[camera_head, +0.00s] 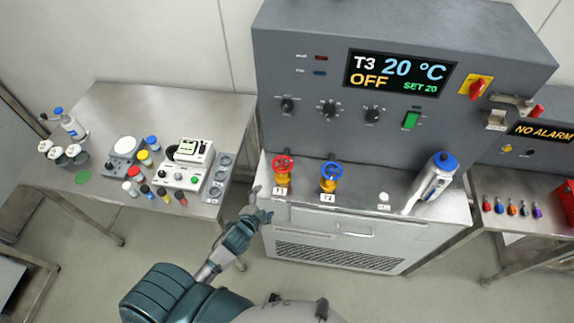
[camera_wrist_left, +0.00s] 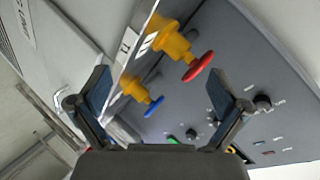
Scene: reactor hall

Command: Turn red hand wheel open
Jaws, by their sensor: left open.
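The red hand wheel (camera_head: 283,163) sits on top of a yellow valve labelled T1, at the left end of the ledge below the grey control panel. It also shows in the left wrist view (camera_wrist_left: 198,67), seen from the side, between my fingers' directions and apart from both. My left gripper (camera_head: 261,203) is open and empty, just left of and in front of the T1 valve; it also shows in the left wrist view (camera_wrist_left: 160,92). My right gripper is in neither view.
A blue hand wheel (camera_head: 331,169) on a second yellow valve stands close to the right of the red one. A silver flask (camera_head: 431,184) with a blue cap stands farther right. The panel display (camera_head: 400,74) reads T3 20 °C, OFF. A side table (camera_head: 100,108) with lab items is at left.

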